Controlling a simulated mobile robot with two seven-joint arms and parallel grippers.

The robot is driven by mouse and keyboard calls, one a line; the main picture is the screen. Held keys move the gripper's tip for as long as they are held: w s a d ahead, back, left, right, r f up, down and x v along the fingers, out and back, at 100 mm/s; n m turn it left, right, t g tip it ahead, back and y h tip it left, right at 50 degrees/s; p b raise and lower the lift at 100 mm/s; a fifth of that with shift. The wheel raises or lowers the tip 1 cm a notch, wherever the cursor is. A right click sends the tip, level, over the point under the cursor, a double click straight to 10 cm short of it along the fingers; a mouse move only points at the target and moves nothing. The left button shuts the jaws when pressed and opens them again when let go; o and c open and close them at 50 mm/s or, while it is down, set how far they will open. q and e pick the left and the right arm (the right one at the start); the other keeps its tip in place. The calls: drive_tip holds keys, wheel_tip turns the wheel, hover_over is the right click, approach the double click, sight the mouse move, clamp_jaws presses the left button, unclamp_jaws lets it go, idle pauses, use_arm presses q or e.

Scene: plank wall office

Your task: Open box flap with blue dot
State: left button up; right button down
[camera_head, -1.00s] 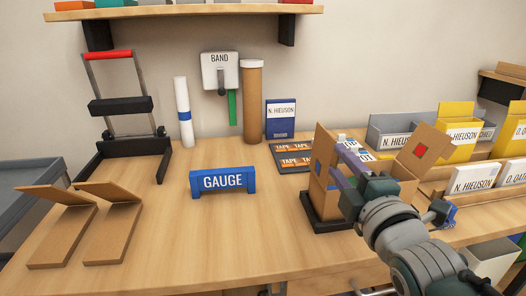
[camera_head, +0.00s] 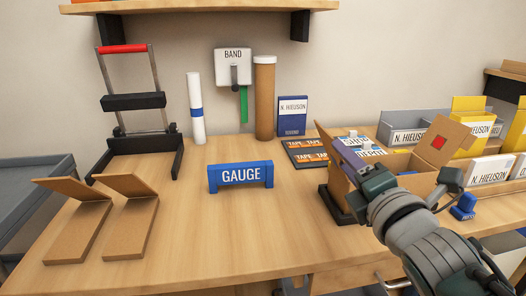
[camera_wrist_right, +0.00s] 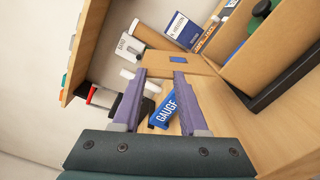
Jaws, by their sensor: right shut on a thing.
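The brown cardboard box (camera_head: 404,184) stands on a dark base (camera_head: 334,205) at the right of the table. Its flap with a red dot (camera_head: 437,143) stands up and leans out to the right. Its left flap (camera_head: 326,146) leans out to the left. In the right wrist view a flap with a blue square mark (camera_wrist_right: 178,60) lies at the fingertips. My right gripper (camera_head: 343,158) has its purple fingers at the left flap and is shut on it, with the finger tips (camera_wrist_right: 160,73) a little apart. The head view does not show the blue mark. My left gripper is not in view.
A blue GAUGE block (camera_head: 241,176) stands mid-table. Black-orange tape boxes (camera_head: 305,153) lie behind the cardboard box. Grey and yellow bins (camera_head: 477,122) stand to the right. Two brown angled stands (camera_head: 76,228) are at the left.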

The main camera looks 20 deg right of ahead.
idle(0.3)
drive_tip(key=shift+c, duration=2.1)
unclamp_jaws()
